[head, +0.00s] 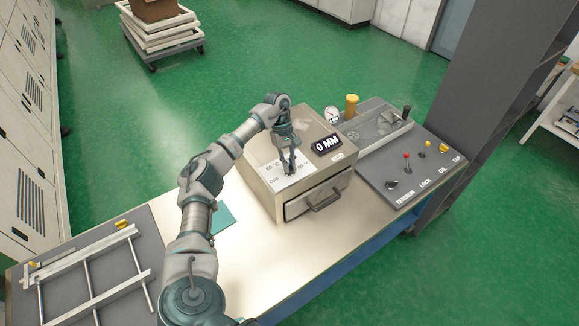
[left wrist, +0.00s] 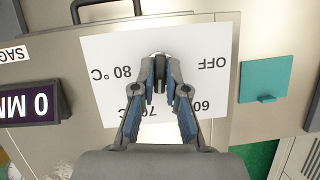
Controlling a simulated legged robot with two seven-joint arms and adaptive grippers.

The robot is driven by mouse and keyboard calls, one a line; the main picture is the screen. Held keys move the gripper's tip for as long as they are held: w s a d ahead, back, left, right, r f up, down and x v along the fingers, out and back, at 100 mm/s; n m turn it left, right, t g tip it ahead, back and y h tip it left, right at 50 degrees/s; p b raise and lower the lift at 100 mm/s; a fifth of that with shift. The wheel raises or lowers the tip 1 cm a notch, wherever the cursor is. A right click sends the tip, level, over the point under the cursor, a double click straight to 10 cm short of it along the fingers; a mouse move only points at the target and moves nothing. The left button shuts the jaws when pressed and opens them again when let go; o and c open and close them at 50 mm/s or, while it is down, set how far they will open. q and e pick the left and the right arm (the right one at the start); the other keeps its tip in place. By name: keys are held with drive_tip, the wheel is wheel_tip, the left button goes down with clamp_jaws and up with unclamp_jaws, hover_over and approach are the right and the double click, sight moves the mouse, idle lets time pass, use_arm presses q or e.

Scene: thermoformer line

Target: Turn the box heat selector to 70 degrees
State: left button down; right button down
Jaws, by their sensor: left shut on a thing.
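The beige box (head: 308,122) stands on the bench, with a white dial plate (head: 278,184) on its top. The plate also shows in the left wrist view (left wrist: 215,40), marked OFF, 60, 70 and 80 °C, upside down there. The heat selector (left wrist: 158,84) is a small dark knob in the middle of the plate. My left gripper (head: 291,172) points down from above, its fingers shut on the selector, as the left wrist view (left wrist: 159,78) shows. The fingers hide most of the knob and part of the 70 mark. I cannot tell which mark it points to. My right gripper is not in view.
The box has a 0 MM display (head: 326,144) and a front drawer with a handle (head: 323,200). A grey panel (head: 400,170) with levers and knobs lies to the right. A teal plate (head: 223,218) and a metal frame (head: 90,272) lie left on the bench.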

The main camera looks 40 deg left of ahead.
use_arm(q)
drive_tip(key=shift+w+r+m+g+y, duration=0.15)
drive_tip(key=shift+m+g+y, duration=0.2)
drive_tip(key=shift+m, duration=0.75)
drive_tip(key=shift+m+g, duration=0.25)
drive_tip(key=shift+m, duration=0.75)
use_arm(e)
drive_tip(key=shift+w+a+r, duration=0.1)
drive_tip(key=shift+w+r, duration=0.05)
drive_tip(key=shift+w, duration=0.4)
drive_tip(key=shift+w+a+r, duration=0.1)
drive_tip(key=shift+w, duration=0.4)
use_arm(q)
drive_tip(key=c, duration=1.3)
unclamp_jaws()
drive_tip(key=shift+c, duration=0.2)
drive_tip(key=shift+o, duration=0.7)
drive_tip(key=shift+w+a+y, duration=0.1)
drive_tip(key=shift+y, duration=0.15)
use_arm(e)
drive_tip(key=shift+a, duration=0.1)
use_arm(q)
drive_tip(key=shift+r, duration=0.1)
drive_tip(key=v, duration=0.7)
drive_tip(key=shift+w+a, duration=0.15)
drive_tip(key=shift+w, duration=0.05)
